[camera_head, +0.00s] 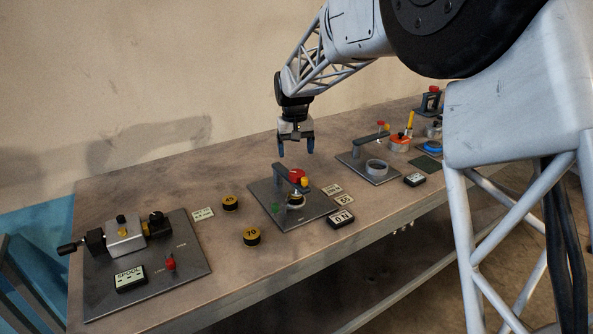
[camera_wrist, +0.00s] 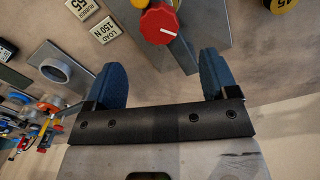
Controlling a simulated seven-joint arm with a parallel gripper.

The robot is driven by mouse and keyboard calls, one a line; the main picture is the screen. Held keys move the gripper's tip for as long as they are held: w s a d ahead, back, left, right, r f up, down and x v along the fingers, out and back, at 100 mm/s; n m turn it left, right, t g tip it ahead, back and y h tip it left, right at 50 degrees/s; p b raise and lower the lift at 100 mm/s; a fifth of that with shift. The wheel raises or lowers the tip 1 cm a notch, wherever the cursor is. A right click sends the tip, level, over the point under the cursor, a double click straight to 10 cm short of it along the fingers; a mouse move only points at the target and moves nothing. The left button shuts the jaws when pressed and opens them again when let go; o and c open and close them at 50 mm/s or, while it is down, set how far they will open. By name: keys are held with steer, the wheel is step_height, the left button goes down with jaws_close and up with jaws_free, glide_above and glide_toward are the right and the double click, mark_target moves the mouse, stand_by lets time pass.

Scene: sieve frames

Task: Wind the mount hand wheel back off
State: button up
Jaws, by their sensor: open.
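A red hand wheel (camera_head: 297,176) with a white mark sits on the dark grey mount (camera_head: 281,174) of the middle plate (camera_head: 316,208). It also shows at the top of the wrist view (camera_wrist: 160,24), ahead of and between the fingers. My gripper (camera_head: 296,149) is open and empty, pointing down above and behind the mount, apart from the wheel. Its two blue fingers also show in the wrist view (camera_wrist: 160,80). A yellow part (camera_head: 304,182) is beside the wheel. What lies under the mount arm is partly hidden.
Black and yellow weights (camera_head: 252,236) and small label cards (camera_head: 341,219) lie around the plate. A plate with a clamp device (camera_head: 125,235) is at left. Another plate (camera_head: 356,165) with a grey ring (camera_head: 376,167) is at right. Bare table (camera_head: 150,185) lies at the back left.

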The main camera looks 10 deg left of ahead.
mark_target(297, 171)
steer(key=shift+d+r+m, duration=0.1)
steer(key=shift+d+m, duration=0.05)
steer(key=shift+m, duration=0.35)
steer(key=shift+f, duration=3.95)
steer(key=c, duration=0.9)
